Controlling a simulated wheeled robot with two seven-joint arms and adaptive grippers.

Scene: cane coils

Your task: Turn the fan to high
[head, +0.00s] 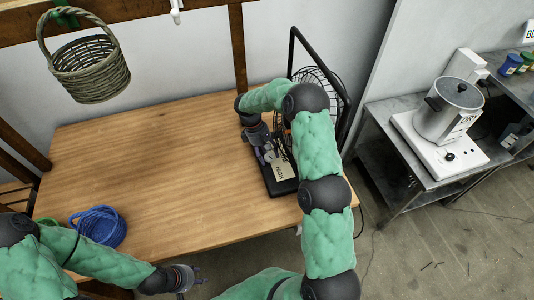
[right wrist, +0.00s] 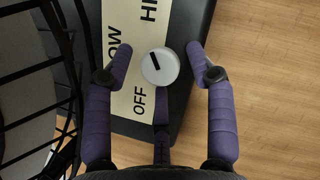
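The black fan (head: 317,92) stands at the right end of the wooden table, partly hidden behind my right arm. Its base carries a cream label plate (head: 283,171) with OFF, LOW and a partly cut-off HI. My right gripper (right wrist: 159,50) is open over the base, with a purple finger on each side of the knob and gaps visible. My left gripper (head: 201,277) is low in front of the table, away from the fan; its opening is unclear.
A blue coil (head: 100,226) lies at the table's front left, with a green one (head: 48,222) beside it. A wicker basket (head: 90,68) hangs at upper left. The table's middle is clear. A metal bench (head: 400,165) with a pot (head: 447,110) on a white hotplate stands right.

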